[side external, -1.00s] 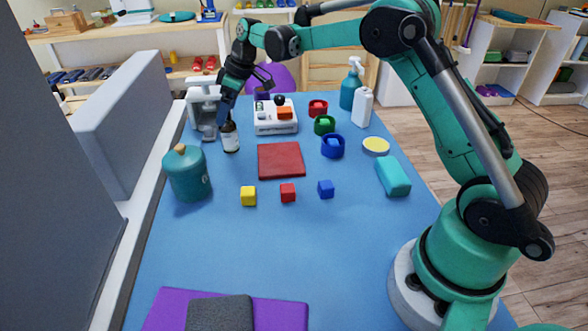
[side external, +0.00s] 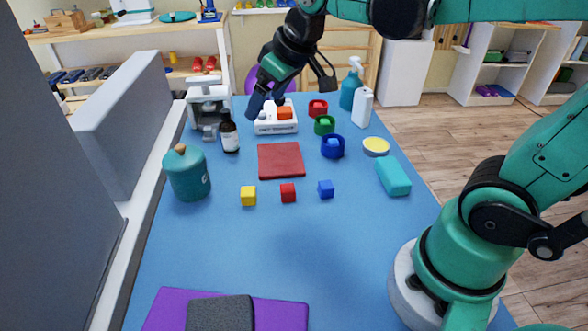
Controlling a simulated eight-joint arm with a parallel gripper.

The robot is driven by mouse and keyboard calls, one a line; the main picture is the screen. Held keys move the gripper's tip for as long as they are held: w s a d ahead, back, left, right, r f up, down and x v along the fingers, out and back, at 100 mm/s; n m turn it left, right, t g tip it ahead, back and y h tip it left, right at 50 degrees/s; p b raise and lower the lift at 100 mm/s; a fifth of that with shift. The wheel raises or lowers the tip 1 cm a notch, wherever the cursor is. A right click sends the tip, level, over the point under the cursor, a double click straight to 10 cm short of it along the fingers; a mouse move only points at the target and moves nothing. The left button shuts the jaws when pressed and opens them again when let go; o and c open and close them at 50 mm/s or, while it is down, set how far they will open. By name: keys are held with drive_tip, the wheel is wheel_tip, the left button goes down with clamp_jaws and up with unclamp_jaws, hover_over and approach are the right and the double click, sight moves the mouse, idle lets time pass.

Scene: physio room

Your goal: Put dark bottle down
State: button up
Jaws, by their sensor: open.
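The dark bottle (side external: 229,134) stands upright on the blue table top (side external: 250,255), with a white label on its front. It is just in front of the white machine at the back left, left of the white tray. My gripper (side external: 254,108) is open and empty. It hangs up and to the right of the bottle, apart from it, in front of the left part of the white tray. The gripper hides part of that tray.
Nearby are the white machine (side external: 205,104), white tray (side external: 270,128), dark red mat (side external: 281,160) and teal jar (side external: 187,175). Small cubes, including a yellow one (side external: 248,196), lie in front. The front middle is clear.

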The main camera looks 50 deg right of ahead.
drive_tip(key=s+a+f+m+t, duration=0.1)
drive_tip(key=s+f+m, duration=0.1)
drive_tip(key=s+f, duration=0.2)
drive_tip(key=s, duration=0.2)
drive_tip(key=shift+s+a+f+h, duration=0.15)
drive_tip(key=shift+s+f+h, duration=0.1)
drive_tip(key=shift+s+h, duration=0.1)
idle(0.7)
